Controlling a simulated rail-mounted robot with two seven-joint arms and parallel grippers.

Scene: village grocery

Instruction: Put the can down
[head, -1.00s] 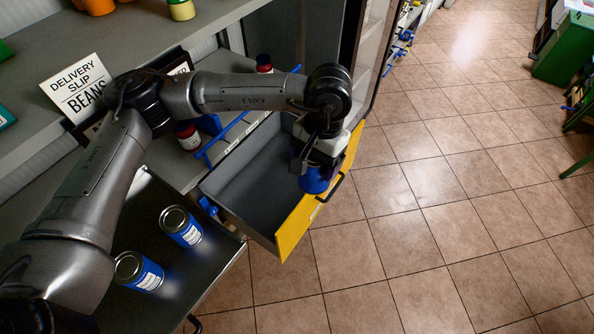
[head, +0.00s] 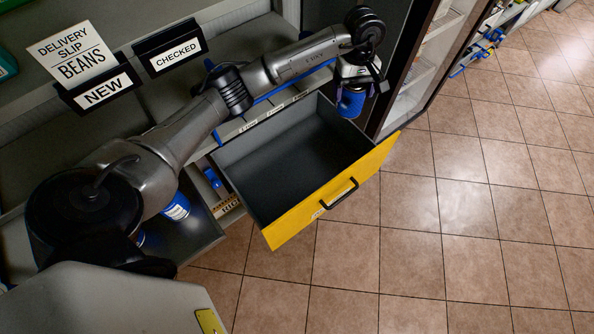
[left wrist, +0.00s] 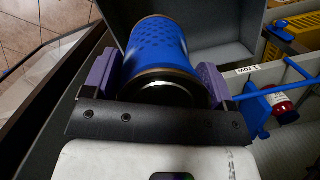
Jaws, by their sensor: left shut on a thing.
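My left gripper (head: 357,84) is shut on a blue can (head: 350,104). In the left wrist view the can (left wrist: 157,45) lies between the purple fingers, with a dimpled blue side and a tan rim. In the head view the can hangs by the far right corner of an open drawer (head: 327,210); its height above the drawer's edge is hard to tell. Two blue cans stand at the lower left: one (head: 177,207) is partly hidden behind my left arm, the other (head: 140,239) almost wholly. My right gripper is not in view.
The drawer has a yellow front, a black handle (head: 340,194) and an empty grey inside. Signs reading "NEW" (head: 104,90) and "CHECKED" (head: 170,50) stand on the shelf. A dark cabinet edge (head: 412,70) rises right of the can. The tiled floor is clear.

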